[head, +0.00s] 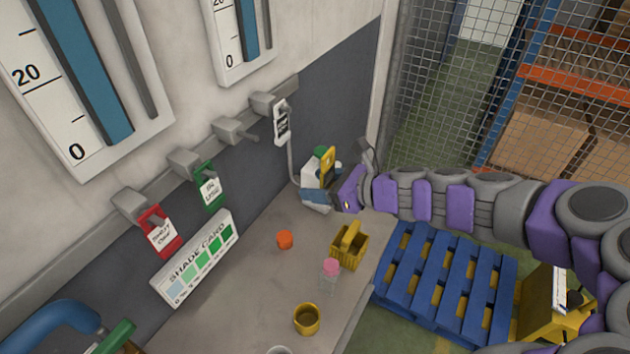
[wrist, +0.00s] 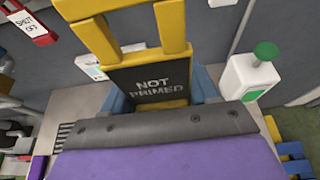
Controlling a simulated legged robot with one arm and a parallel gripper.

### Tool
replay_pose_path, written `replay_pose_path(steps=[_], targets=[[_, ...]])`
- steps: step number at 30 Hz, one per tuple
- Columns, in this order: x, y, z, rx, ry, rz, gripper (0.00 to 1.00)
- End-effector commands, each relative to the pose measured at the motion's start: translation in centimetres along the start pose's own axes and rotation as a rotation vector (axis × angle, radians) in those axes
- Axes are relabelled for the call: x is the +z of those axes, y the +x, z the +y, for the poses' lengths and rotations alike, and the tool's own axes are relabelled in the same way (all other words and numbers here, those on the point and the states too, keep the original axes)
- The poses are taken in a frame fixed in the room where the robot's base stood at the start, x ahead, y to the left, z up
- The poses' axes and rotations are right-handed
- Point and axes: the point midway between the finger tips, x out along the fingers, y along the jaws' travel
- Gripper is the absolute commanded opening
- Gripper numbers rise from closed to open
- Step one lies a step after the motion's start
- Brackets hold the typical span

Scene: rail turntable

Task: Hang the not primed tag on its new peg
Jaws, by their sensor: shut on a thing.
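The not primed tag is a yellow frame with a black panel; it shows in the head view (head: 328,166) and, with its lettering readable, in the wrist view (wrist: 158,82). My gripper (head: 331,188) is shut on its lower part, with blue fingers at both sides in the wrist view (wrist: 162,95). The tag is above the far end of the bench, apart from the rail. A bare grey peg (head: 236,131) stands on the rail between a green in use tag (head: 210,188) and a black-and-white tag (head: 282,123). A red shut off tag (head: 158,231) hangs nearest.
A white container with a green knob (wrist: 250,75) is close beside the gripper. The shade card (head: 197,258) leans at the wall. On the bench (head: 245,275) are an orange cap (head: 285,240), a yellow basket (head: 349,248), a pink-topped bottle (head: 330,275) and a yellow cup (head: 307,320).

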Motion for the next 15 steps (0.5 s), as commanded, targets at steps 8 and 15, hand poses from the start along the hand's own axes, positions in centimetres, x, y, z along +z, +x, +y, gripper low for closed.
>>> replay_pose_path(steps=[8,15], targets=[[-0.4,-1.3,-0.1,-0.003,0.0,0.001,0.3],[-0.8,-2.3,-0.1,-0.001,0.0,0.0,0.3]])
